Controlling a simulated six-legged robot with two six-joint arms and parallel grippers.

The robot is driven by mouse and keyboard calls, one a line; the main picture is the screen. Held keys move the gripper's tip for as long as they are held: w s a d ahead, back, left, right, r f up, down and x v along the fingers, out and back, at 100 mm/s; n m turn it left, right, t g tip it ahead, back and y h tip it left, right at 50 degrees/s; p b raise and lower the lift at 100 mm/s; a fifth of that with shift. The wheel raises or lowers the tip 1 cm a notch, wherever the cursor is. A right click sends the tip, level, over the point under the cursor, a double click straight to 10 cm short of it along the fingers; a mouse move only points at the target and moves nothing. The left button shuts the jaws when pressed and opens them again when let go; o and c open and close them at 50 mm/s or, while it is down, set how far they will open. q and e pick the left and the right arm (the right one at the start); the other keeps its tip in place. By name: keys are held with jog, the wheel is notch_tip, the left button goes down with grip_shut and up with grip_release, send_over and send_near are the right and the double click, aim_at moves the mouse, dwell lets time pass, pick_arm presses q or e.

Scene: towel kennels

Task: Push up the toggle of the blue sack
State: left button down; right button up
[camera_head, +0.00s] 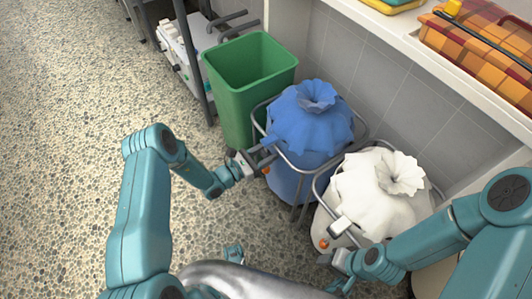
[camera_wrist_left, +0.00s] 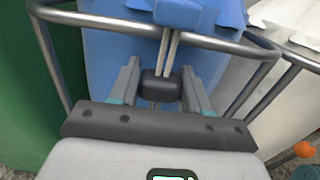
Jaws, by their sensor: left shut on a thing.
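The blue sack (camera_head: 310,120) hangs in a metal-tube frame, its gathered neck on top. In the left wrist view its blue cloth (camera_wrist_left: 115,50) fills the back. Two pale cords run down from a blue tab (camera_wrist_left: 178,12) to a dark toggle (camera_wrist_left: 160,87). My left gripper (camera_head: 258,160) is at the front left of the blue sack. In the left wrist view its two fingers (camera_wrist_left: 160,92) are on either side of the toggle, shut on it. My right gripper (camera_head: 335,265) is low in front of the white sack; its jaw opening is unclear.
The white sack (camera_head: 375,195) stands in a frame right of the blue one. A green bin (camera_head: 245,85) is close on the left. Metal frame rails (camera_wrist_left: 150,25) cross just beyond the left gripper. A shelf (camera_head: 400,45) runs behind. Open floor (camera_head: 60,150) lies left.

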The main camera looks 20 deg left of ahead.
aim_at(266, 152)
pick_arm(q)
notch_tip(266, 152, up, 4)
jog(key=shift+f+p, duration=0.1)
jog(key=shift+p, duration=1.1)
jog(key=shift+f, duration=0.1)
jog(key=c, duration=0.6)
grip_release()
jog(key=p+v, duration=0.2)
jog(key=v, duration=1.4)
jog(key=shift+s+a, duration=0.15)
jog(key=shift+s, duration=0.05)
